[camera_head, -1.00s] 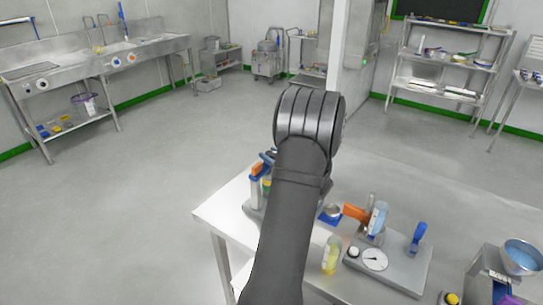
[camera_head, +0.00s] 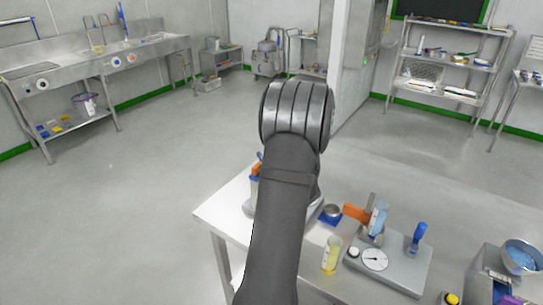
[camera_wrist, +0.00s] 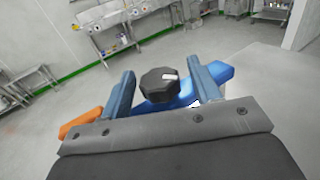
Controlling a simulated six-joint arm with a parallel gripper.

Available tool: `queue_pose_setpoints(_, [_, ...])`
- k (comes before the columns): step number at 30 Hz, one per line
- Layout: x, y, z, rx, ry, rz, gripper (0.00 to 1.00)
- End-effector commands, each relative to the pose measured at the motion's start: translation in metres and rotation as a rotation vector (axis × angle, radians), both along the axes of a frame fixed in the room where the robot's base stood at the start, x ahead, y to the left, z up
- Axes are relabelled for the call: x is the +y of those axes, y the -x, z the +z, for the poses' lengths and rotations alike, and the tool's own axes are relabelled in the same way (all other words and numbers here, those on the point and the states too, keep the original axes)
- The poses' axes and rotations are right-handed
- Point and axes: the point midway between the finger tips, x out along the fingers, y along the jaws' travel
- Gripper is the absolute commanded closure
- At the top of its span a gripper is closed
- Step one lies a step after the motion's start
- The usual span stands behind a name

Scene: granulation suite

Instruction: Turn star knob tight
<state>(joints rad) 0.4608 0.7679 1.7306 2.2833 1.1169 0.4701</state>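The star knob (camera_wrist: 160,81) is black and many-sided with a small white mark on its top. It sits over a blue bar (camera_wrist: 185,97) in the wrist view. My gripper (camera_wrist: 160,68) has two blue-grey fingers, one on the left and one on the right of the knob. The fingers are wide apart, with a visible gap on each side, so the gripper is open. Whether the fingertips are level with the knob I cannot tell. In the head view my arm hides the knob and the gripper.
An orange piece (camera_wrist: 82,123) lies by the left finger. Open floor lies left.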

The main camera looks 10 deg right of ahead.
Motion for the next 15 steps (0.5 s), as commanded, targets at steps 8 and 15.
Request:
queue_pose_setpoints(8, [-0.003, 0.006, -0.001, 0.002, 0.0, -0.002, 0.43])
queue_pose_setpoints(15, [-0.016, 0.049, 0.0, 0.002, 0.0, -0.004, 0.43])
